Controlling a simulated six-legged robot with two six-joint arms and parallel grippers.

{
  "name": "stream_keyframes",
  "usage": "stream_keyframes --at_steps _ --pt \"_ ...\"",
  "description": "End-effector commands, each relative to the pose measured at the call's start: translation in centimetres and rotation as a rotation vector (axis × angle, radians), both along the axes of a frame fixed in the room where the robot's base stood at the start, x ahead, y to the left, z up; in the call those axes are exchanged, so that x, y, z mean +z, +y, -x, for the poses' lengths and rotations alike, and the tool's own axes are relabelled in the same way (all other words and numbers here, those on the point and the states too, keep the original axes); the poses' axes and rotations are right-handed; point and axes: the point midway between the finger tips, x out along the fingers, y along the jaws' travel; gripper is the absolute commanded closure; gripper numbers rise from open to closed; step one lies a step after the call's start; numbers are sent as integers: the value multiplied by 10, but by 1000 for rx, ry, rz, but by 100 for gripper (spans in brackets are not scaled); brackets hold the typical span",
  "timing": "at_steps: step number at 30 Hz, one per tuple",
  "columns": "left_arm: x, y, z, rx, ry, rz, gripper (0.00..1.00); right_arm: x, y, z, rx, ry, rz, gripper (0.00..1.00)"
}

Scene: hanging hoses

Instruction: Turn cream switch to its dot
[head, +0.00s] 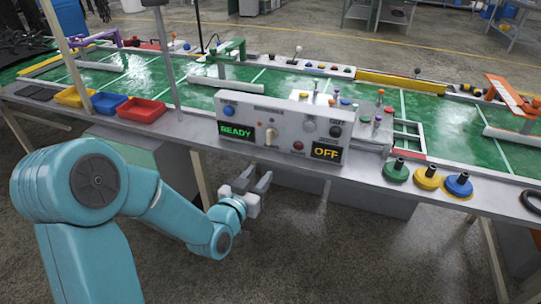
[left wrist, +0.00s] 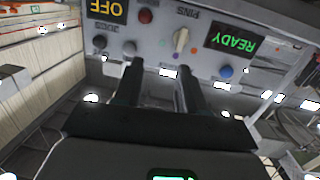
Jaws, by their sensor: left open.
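The cream switch (head: 270,137) is a knob on the front of a grey control box (head: 228,152), between the READY and OFF displays. In the left wrist view, where the panel is upside down, the switch (left wrist: 181,39) shows its elongated grip turned almost along the panel's height. Small coloured marks lie beside it; which is its dot I cannot tell. My left gripper (head: 256,178) is open and empty, below and in front of the box, apart from the switch. Its two dark fingers (left wrist: 158,75) point toward the panel in the left wrist view. My right gripper is not in view.
The panel also carries a blue button (head: 229,111), a red button (head: 298,146) and dark knobs. Red (head: 142,110), blue and yellow trays stand left on the table. Green, yellow and blue (head: 459,185) knobbed discs sit right. The floor before the table is clear.

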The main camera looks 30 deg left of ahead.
Motion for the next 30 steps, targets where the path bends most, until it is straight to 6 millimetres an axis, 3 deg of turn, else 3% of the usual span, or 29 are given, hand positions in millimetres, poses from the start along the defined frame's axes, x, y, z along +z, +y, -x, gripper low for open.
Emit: stream_keyframes --at_steps 1,6,14,30 --pt "-6 9 3 22 -27 -13 60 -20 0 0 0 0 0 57" --pt "-1 30 12 75 -75 -37 60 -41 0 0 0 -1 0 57" --pt "-3 38 5 94 -82 -42 60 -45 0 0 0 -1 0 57" --pt "-4 66 -111 90 -79 -41 60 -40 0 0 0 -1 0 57"
